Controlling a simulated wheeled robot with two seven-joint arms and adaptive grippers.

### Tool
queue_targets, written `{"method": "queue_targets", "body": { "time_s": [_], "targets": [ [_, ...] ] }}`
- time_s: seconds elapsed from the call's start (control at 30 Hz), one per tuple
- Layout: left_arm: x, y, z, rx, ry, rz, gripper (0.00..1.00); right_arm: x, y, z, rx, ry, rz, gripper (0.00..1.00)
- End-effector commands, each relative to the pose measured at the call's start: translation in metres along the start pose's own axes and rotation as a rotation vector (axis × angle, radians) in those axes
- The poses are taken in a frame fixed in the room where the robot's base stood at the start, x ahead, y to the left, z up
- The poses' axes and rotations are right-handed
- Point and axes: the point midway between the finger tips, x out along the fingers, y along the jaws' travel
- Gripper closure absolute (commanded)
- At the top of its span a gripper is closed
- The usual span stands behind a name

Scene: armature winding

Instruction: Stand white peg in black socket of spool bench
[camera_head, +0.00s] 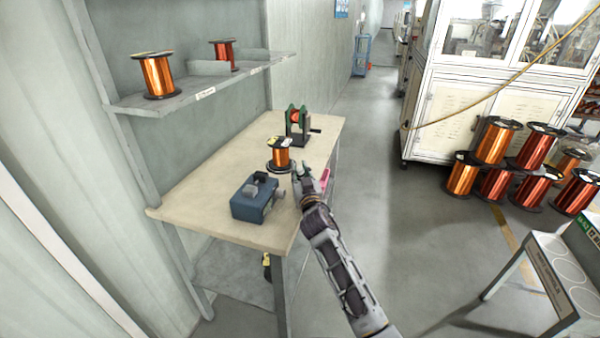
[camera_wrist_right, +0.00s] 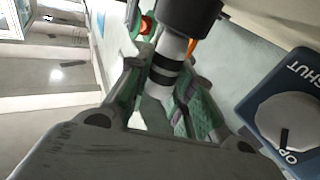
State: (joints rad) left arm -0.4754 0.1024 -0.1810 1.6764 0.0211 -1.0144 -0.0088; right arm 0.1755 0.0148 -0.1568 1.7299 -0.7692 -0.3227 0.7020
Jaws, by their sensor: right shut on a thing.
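The white peg (camera_wrist_right: 166,72), with black bands, is between the fingers of my right gripper (camera_wrist_right: 160,95) in the right wrist view. The gripper is shut on it. A wider black cylinder (camera_wrist_right: 190,12) adjoins the peg's far end in that view; I cannot tell whether it is the socket or part of the peg. In the head view my right gripper (camera_head: 302,176) is at the right edge of the spool bench (camera_head: 205,205), just right of a copper spool (camera_head: 282,157). The peg is not clear there, and I cannot make out the black socket. My left gripper is out of view.
A blue box (camera_head: 250,204) stands on the bench near the gripper; its marked knob (camera_wrist_right: 288,120) shows in the wrist view. A green winder (camera_head: 296,122) stands at the bench's back. A shelf (camera_head: 190,97) with two spools hangs at left.

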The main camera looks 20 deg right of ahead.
Motion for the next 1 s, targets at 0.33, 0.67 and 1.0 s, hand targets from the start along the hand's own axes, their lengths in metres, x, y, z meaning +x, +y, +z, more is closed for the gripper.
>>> {"method": "queue_targets", "body": {
  "time_s": [0.33, 0.67, 1.0],
  "targets": [
    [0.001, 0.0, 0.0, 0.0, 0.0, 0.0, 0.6, 0.0, 0.0, 0.001, 0.0, 0.0, 0.0, 0.96],
    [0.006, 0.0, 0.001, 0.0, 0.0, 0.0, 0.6, -0.001, 0.0, 0.007, 0.0, 0.0, 0.0, 0.96],
    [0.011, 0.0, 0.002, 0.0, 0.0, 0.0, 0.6, -0.001, -0.001, 0.012, -0.001, 0.0, 0.0, 0.96]
  ]
}}
